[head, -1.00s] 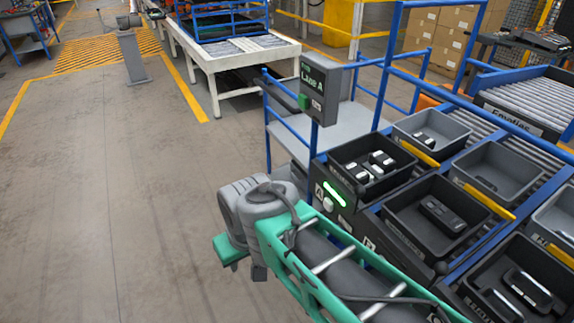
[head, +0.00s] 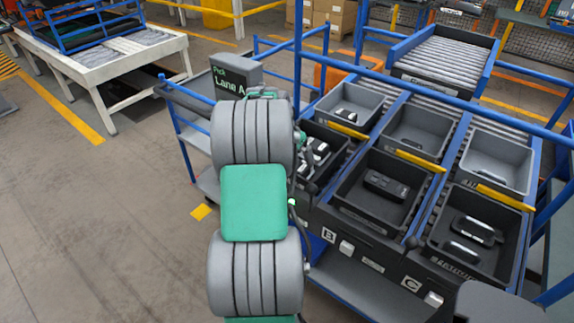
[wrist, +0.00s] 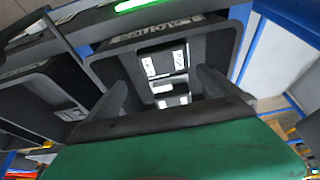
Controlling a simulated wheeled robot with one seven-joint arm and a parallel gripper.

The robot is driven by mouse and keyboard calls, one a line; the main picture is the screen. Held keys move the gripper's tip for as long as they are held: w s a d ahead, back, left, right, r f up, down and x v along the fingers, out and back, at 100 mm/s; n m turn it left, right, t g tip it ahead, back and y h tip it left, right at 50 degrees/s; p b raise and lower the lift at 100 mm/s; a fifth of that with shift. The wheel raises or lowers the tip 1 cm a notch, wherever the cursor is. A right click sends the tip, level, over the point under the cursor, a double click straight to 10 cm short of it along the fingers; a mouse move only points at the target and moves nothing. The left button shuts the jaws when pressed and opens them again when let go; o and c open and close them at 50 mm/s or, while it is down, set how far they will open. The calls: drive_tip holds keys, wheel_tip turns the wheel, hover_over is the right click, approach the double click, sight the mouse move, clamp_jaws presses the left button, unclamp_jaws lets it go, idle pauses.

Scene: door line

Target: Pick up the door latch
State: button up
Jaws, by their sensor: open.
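Several dark latches with white or silver faces lie in the black front-left bin (head: 338,138); I take these for the door latches. In the head view a few of them (head: 318,150) show right of my arm, which hides the rest. In the wrist view one latch (wrist: 165,62) lies ahead between the fingers, and another (wrist: 172,101) is nearer, partly cut off by my gripper body. My gripper (wrist: 163,90) is open and empty, its two dark fingers pointing at the bin. I cannot tell its exact height above the latches. The fingertips are hidden in the head view.
The middle bin (head: 345,215) holds a dark box-like part (head: 386,184). The right bin (head: 500,273) holds dark handle-like parts (head: 465,250). Grey bins stand behind, with yellow strips between the rows. A blue rail (head: 420,88) crosses above the rack, and the Lane A sign (head: 236,76) stands left.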

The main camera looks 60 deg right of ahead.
sight(297, 163)
drive_tip(key=x, duration=0.2)
drive_tip(key=p+x, duration=0.1)
drive_tip(key=x, duration=0.2)
drive_tip(key=w+p+x, duration=0.1)
drive_tip(key=x, duration=0.1)
drive_tip(key=shift+d+f, duration=0.1)
drive_tip(key=shift+f, duration=0.3)
drive_tip(key=shift+c, duration=0.2)
drive_tip(key=shift+r, duration=0.1)
drive_tip(key=c, duration=1.8)
